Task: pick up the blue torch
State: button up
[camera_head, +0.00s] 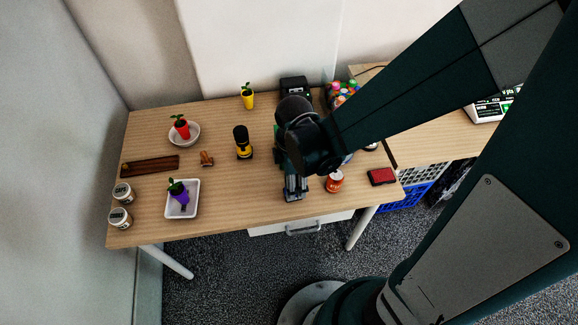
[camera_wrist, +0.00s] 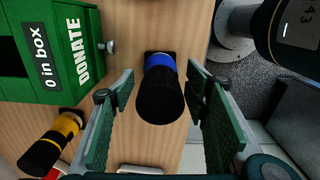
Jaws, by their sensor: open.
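The blue torch (camera_wrist: 160,95) has a black body and a blue band. In the wrist view it sits in the middle, between the two green finger pads of my gripper (camera_wrist: 160,86), with wood on both sides of it. It appears to stand upright on the table. My gripper is open, with a visible gap to the torch on each side. In the head view my gripper (camera_head: 294,187) points down over the front middle of the table (camera_head: 225,215). My arm and gripper hide the torch there.
A yellow-and-black torch (camera_head: 243,143) stands left of my gripper. A green donation box (camera_wrist: 48,50) is close by in the wrist view. A red can (camera_head: 334,181) stands just right of my gripper. A white tray (camera_head: 168,210) holds a purple potted plant (camera_head: 180,194).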

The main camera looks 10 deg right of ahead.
jog(key=shift+f, duration=1.05)
jog(key=c, duration=1.1)
